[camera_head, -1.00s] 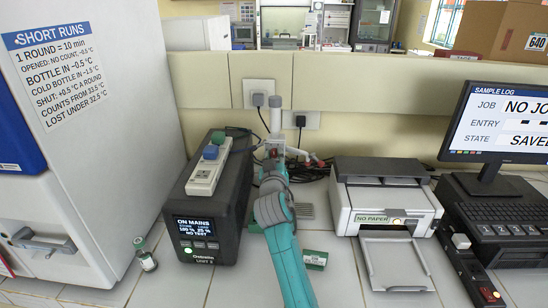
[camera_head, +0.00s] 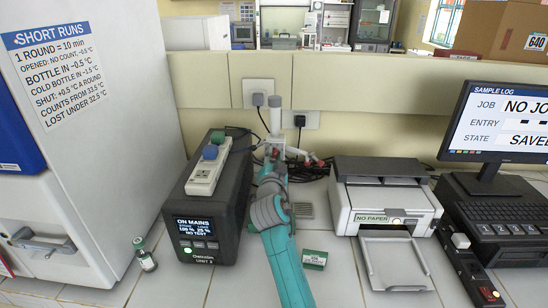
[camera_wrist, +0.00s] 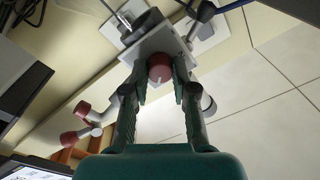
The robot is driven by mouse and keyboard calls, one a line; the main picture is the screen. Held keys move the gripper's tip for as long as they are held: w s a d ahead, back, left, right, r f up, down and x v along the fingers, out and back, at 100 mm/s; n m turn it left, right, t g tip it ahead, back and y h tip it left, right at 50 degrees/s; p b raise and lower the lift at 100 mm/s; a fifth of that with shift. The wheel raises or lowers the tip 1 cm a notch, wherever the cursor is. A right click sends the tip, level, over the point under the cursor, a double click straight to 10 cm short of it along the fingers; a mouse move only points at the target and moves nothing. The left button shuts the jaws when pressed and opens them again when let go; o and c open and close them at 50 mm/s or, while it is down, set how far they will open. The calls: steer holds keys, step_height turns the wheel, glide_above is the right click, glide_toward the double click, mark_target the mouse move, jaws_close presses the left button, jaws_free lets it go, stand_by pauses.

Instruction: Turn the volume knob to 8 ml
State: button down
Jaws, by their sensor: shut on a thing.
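The red volume knob (camera_wrist: 160,68) with a short pale mark on its face shows in the wrist view, in front of a white plate (camera_wrist: 150,45). My gripper (camera_wrist: 159,80) has one finger on each side of the knob and is shut on it. No volume scale or number can be read beside the knob. In the head view my gripper (camera_head: 274,150) is at the pale upright dispenser (camera_head: 275,115) near the back wall, and my arm hides most of it and the knob.
A black power unit (camera_head: 215,205) with a power strip (camera_head: 208,172) on top stands left of my arm. A printer (camera_head: 385,200) is on the right. A small green-and-white box (camera_head: 314,259) lies close to my forearm, and a small bottle (camera_head: 146,258) stands at left.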

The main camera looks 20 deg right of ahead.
steer(key=shift+f+m, duration=0.1)
steer(key=shift+m, duration=1.1)
steer(key=c, duration=0.9)
jaws_free()
steer(key=v, duration=1.2)
